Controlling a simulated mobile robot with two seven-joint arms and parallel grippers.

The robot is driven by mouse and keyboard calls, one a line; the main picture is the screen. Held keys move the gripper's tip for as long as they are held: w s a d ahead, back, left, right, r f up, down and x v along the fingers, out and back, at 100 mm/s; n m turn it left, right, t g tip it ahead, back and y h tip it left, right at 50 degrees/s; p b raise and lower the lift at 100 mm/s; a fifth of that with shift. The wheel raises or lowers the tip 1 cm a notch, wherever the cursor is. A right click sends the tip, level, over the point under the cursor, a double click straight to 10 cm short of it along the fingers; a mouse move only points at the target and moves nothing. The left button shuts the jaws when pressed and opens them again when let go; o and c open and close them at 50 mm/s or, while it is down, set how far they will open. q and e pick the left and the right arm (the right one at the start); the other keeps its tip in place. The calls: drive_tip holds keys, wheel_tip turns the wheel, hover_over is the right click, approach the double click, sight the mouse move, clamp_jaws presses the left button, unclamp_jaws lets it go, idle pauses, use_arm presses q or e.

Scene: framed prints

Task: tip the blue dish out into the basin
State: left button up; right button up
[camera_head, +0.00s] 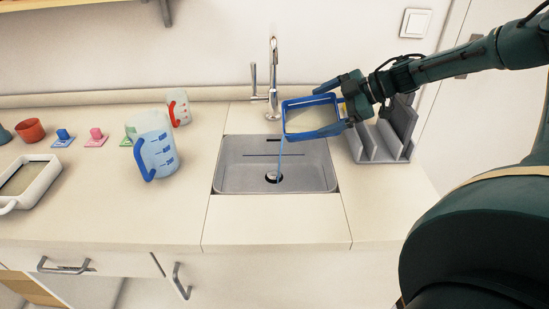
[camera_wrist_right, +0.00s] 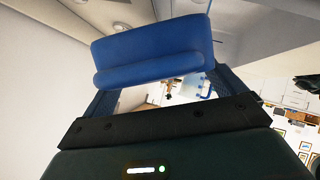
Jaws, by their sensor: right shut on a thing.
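The blue dish (camera_head: 312,132), a rectangular tray with a blue rim and a pale inside, is held over the right part of the grey sink basin (camera_head: 230,182). It is tilted, its inside facing the camera. A thin blue stream runs from its left corner down to the drain. My right gripper (camera_head: 344,108) is shut on the dish's right side. In the right wrist view the blue part of the dish (camera_wrist_right: 150,48) sits between the fingers. How much is left in the dish I cannot tell. My left gripper is not in view.
A chrome tap (camera_head: 273,75) stands behind the basin. A grey rack (camera_head: 392,140) stands right of it. On the left counter are a blue-handled jug (camera_head: 155,145), a red-handled jug (camera_head: 178,107), a white tray (camera_head: 30,182) and small items. The counter front is clear.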

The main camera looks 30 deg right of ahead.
use_arm(q)
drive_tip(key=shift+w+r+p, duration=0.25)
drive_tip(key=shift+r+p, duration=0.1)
drive_tip(key=shift+p, duration=0.05)
use_arm(e)
drive_tip(key=shift+s+a, duration=0.2)
drive_tip(key=shift+a, duration=0.25)
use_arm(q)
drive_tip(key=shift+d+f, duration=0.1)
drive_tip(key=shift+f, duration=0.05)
use_arm(e)
drive_tip(key=shift+a+n+h, duration=0.15)
drive_tip(key=shift+n+h, duration=0.15)
use_arm(q)
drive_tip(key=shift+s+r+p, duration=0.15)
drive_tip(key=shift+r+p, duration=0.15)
drive_tip(key=shift+p, duration=0.2)
use_arm(e)
drive_tip(key=shift+s+a, duration=0.3)
drive_tip(key=shift+a, duration=0.15)
use_arm(q)
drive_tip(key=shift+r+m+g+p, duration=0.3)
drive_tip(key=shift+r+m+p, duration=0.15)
drive_tip(key=shift+p, duration=0.45)
use_arm(e)
drive_tip(key=shift+s+a+r+n+t+h, duration=0.3)
drive_tip(key=shift+a+r+n+t+h, duration=0.15)
drive_tip(key=shift+a+h, duration=0.3)
